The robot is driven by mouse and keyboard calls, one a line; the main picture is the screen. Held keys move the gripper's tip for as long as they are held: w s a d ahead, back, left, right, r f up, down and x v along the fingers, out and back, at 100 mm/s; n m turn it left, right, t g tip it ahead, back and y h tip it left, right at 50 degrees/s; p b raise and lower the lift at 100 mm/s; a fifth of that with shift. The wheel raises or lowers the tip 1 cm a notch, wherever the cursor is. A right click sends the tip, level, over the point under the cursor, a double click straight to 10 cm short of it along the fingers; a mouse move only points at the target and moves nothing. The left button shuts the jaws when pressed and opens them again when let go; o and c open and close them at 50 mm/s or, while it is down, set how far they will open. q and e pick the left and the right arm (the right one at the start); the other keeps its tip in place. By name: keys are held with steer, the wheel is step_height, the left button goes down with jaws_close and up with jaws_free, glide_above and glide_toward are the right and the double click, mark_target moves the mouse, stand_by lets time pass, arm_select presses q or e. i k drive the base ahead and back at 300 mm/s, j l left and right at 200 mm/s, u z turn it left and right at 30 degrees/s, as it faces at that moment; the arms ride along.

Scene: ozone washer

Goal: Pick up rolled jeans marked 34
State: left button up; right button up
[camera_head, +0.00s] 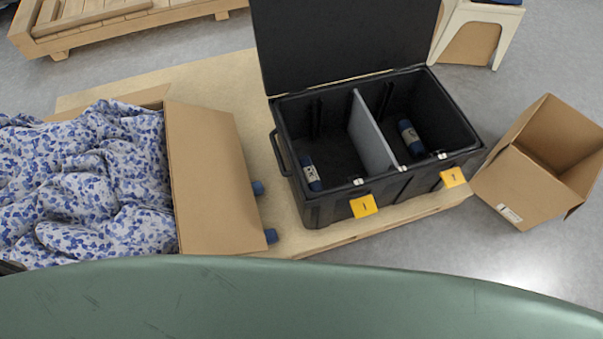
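Several dark blue rolls that look like rolled jeans are in view. One roll (312,175) with a pale label lies in the left compartment of the black box (320,211). Another roll (411,137) with a pale label lies in the right compartment. Two more roll ends, an upper one (258,188) and a lower one (271,236), stick out from behind the cardboard flap at the left; the rest of them is hidden. The markings are too small to read, so I cannot tell which roll is marked 34. Neither of my grippers is in view.
The black box has an open lid (345,40), a grey divider (369,136) and yellow tags. It stands on a wooden board (225,85). A cardboard box (212,180) holds blue-white floral cloth (90,180). An empty open carton (520,188) stands right. A pallet (110,22) is behind.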

mark_target(270, 235)
steer(key=k+j+u, duration=0.25)
steer(key=k+j, duration=0.6)
steer(key=j, duration=0.1)
